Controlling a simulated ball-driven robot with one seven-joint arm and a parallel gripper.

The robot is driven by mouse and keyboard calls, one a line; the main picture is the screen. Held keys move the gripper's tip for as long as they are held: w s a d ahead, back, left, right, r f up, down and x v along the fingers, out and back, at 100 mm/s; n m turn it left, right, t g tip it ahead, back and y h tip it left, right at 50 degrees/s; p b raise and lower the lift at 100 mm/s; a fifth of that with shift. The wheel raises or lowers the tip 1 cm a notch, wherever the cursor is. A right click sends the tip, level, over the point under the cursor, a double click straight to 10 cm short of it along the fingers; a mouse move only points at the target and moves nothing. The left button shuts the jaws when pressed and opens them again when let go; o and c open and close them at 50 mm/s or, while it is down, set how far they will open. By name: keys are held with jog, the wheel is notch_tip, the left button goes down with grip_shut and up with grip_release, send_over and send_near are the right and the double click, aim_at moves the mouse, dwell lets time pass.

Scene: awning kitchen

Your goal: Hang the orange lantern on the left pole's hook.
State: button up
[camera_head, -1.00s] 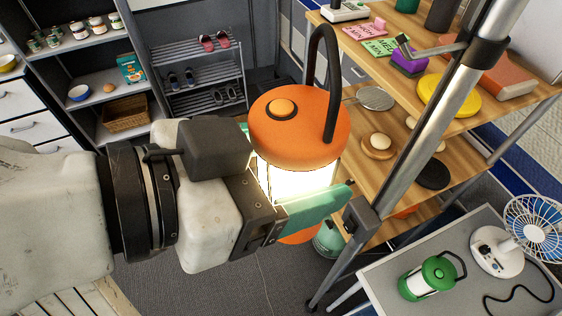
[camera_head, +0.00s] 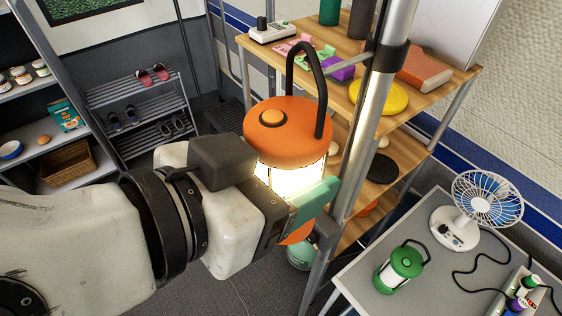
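The orange lantern (camera_head: 289,132) is lit and upright, with a black loop handle standing up from its lid. My gripper (camera_head: 300,195) is shut around its glowing body; green finger pads show on the near side, and the far finger is mostly hidden. The metal pole (camera_head: 376,115) stands just right of the lantern, with a black clamp near the top. A thin metal hook arm (camera_head: 345,57) reaches left from the clamp. The lantern's handle top is near the hook arm in the picture, and I see no hanging contact; their depth gap is hard to tell.
A wooden shelf unit (camera_head: 407,134) with a yellow disc (camera_head: 384,97) and boxes stands behind the pole. A grey table (camera_head: 385,311) at lower right bears a green lantern (camera_head: 400,268) and a fan (camera_head: 470,215). A shoe rack (camera_head: 135,100) stands at back left.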

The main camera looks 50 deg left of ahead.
jog(key=shift+w+d, duration=0.1)
jog(key=shift+w, duration=0.65)
jog(key=shift+w+f+b, duration=0.55)
jog(key=shift+w, duration=0.1)
jog(key=o, duration=1.5)
jog(key=shift+c, duration=0.2)
jog(key=b+v, duration=0.2)
jog(key=v, duration=0.8)
jog(key=shift+s, duration=0.4)
